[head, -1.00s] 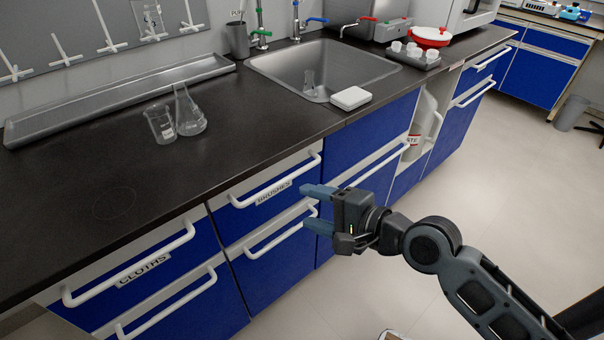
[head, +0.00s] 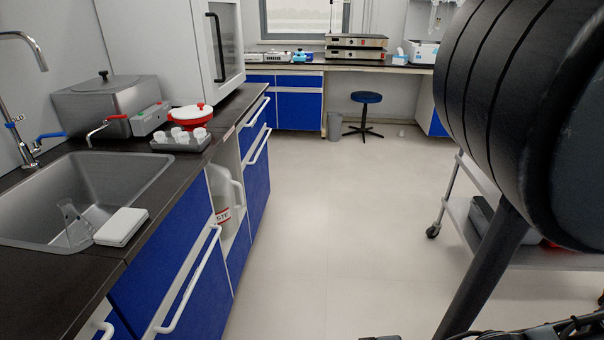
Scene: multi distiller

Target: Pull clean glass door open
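No door with a readable "clean glass" label shows. A white upright cabinet or oven (head: 165,45) stands on the far end of the left counter. Its front has a glass-windowed door (head: 231,40) with a black vertical handle (head: 216,48). That door looks shut. I cannot tell whether it is the door named in the task. My gripper is not in view; only a large black part of my arm fills the upper right.
A blue-fronted counter (head: 178,255) with white handles runs along the left. A metal cart (head: 483,220) stands right, a blue stool (head: 366,98) at the back. The middle floor is clear.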

